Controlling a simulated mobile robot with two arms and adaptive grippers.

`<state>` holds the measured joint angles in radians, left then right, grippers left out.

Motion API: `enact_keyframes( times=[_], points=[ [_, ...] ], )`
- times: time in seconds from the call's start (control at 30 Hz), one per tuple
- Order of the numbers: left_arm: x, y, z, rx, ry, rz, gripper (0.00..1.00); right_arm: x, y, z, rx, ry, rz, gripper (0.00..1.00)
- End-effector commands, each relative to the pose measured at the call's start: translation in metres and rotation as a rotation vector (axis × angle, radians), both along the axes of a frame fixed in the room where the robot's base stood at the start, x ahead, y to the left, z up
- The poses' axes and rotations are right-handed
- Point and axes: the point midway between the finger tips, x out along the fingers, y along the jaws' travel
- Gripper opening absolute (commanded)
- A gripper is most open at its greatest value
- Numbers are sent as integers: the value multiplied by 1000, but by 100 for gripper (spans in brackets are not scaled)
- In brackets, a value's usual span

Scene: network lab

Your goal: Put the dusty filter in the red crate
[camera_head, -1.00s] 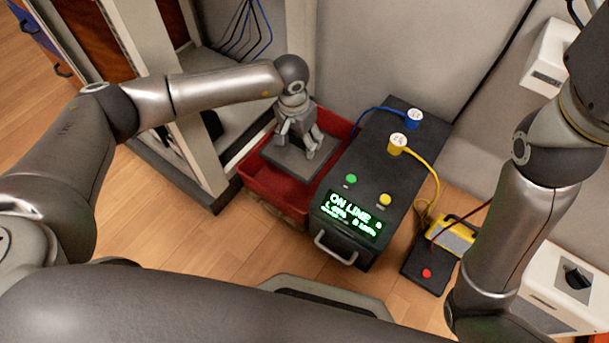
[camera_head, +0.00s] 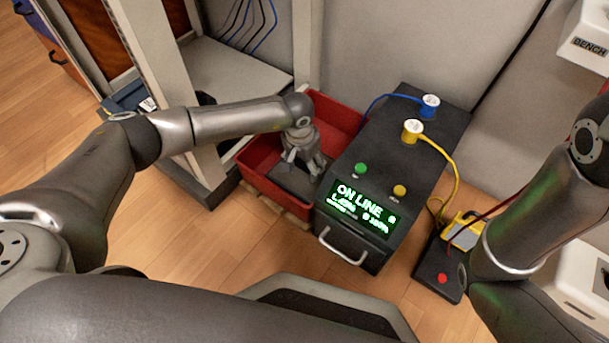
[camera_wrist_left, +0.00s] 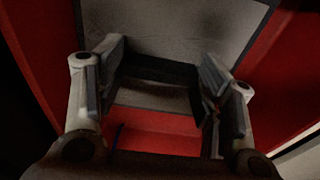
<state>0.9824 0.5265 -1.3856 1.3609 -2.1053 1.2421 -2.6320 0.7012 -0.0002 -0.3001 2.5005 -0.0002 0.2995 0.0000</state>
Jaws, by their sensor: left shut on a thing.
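The dusty filter (camera_head: 292,183) is a flat grey panel. It is inside the outline of the red crate (camera_head: 258,181), low between its walls. My left gripper (camera_head: 304,168) is above the filter and shut on it. In the left wrist view the filter (camera_wrist_left: 170,28) fills the top middle, and a dark bar of it lies between the fingers of my left gripper (camera_wrist_left: 160,85). Red crate walls (camera_wrist_left: 282,75) show around it. I cannot tell whether the filter touches the crate floor. My right arm is at the right edge; its gripper is out of view.
A black unit (camera_head: 385,165) with a lit screen, buttons and blue and yellow cables stands right beside the crate. A rack frame (camera_head: 165,90) stands to the left. A small black box with a red button (camera_head: 440,270) and a yellow device (camera_head: 465,232) are farther right.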

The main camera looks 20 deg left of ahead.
Motion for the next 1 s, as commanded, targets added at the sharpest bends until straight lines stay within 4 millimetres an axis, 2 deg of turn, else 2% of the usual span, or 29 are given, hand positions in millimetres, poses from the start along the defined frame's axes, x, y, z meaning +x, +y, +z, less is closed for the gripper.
enact_keyframes(
  times=[0.2,0.3,0.7,0.73,0.9,1.0],
  points=[
    [-1,-1,-34,-1,3,0,37,0,0,-22,0,0,0,54],
    [0,0,-44,0,0,0,37,0,0,-28,-1,0,0,54],
    [0,0,-47,0,0,-1,37,0,0,-31,-1,0,0,54],
    [0,0,-47,0,1,0,63,0,0,-31,-1,0,0,54],
    [0,0,-46,0,1,0,84,0,0,-29,-1,0,0,54],
    [-1,0,-46,0,1,0,84,0,0,-29,-1,0,0,54]
  ],
)
